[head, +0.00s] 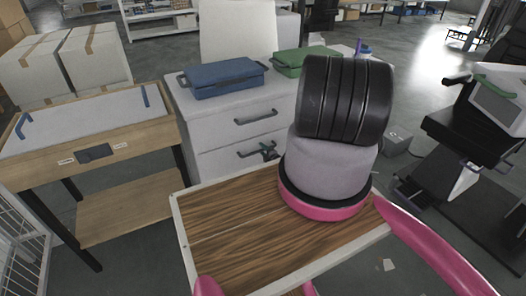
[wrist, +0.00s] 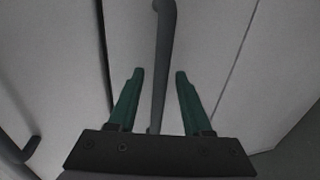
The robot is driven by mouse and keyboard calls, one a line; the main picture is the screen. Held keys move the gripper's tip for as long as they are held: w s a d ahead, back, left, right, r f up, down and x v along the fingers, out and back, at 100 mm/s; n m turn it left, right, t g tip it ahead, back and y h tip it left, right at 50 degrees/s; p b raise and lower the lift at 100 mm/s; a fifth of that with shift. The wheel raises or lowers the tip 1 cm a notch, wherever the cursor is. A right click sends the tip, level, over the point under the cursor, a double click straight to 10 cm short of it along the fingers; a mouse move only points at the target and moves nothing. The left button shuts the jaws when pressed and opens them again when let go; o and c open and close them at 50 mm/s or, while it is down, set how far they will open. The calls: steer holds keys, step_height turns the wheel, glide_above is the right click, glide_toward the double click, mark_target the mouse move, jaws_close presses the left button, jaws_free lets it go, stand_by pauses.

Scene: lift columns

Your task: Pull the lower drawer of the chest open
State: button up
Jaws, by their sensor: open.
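The grey-white chest (head: 205,140) stands ahead, left of my arm. Its upper drawer has a dark bar handle (head: 255,117). The lower drawer (head: 218,164) has a similar handle (head: 248,153), partly hidden behind my arm; both drawers look shut. My gripper (head: 268,150) is at the lower handle, only a bit of it showing beside my arm. In the wrist view my gripper (wrist: 159,76) is open, its green fingers on either side of the handle bar (wrist: 163,40), with a gap on each side. Another handle (wrist: 22,150) shows at lower left.
A blue case (head: 222,78) and a green case (head: 305,60) lie on the chest top. A wooden workbench (head: 100,160) stands to the left. A wood-topped surface (head: 225,225) with a pale rim lies in front, below my arm. Dark equipment (head: 470,140) stands right.

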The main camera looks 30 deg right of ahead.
jaws_close()
stand_by(1.4)
